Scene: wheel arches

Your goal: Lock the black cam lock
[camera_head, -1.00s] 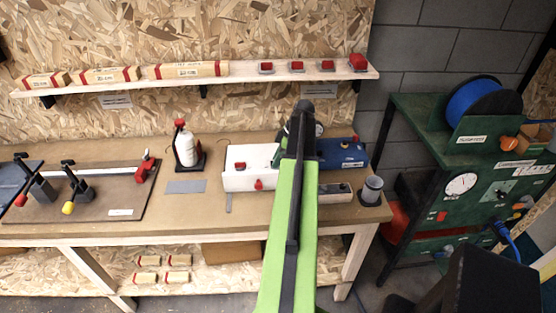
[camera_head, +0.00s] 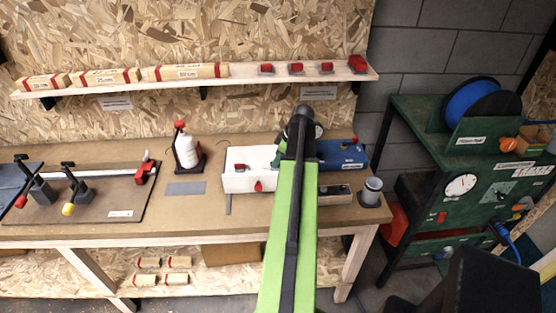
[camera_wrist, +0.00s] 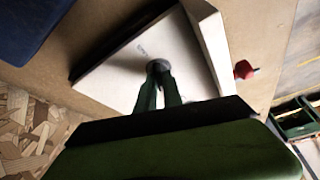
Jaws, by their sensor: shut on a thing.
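The white box (camera_head: 236,183) stands on the workbench, partly hidden behind my green arm in the head view. Its pale panel (camera_wrist: 120,75) fills the middle of the wrist view. A dark round knob, which looks like the black cam lock (camera_wrist: 158,66), sits on this panel. My gripper (camera_wrist: 159,76) is shut on it, with both green fingers close together. In the head view my arm hides the cam lock and the fingertips. The lock's turn position cannot be told.
A red knob (camera_head: 258,186) sticks out of the box's front. A blue unit (camera_head: 342,154) stands right of my arm, and a grey cylinder (camera_head: 371,191) is near the bench's right end. A white bottle (camera_head: 187,150) stands to the left. The bench front is mostly clear.

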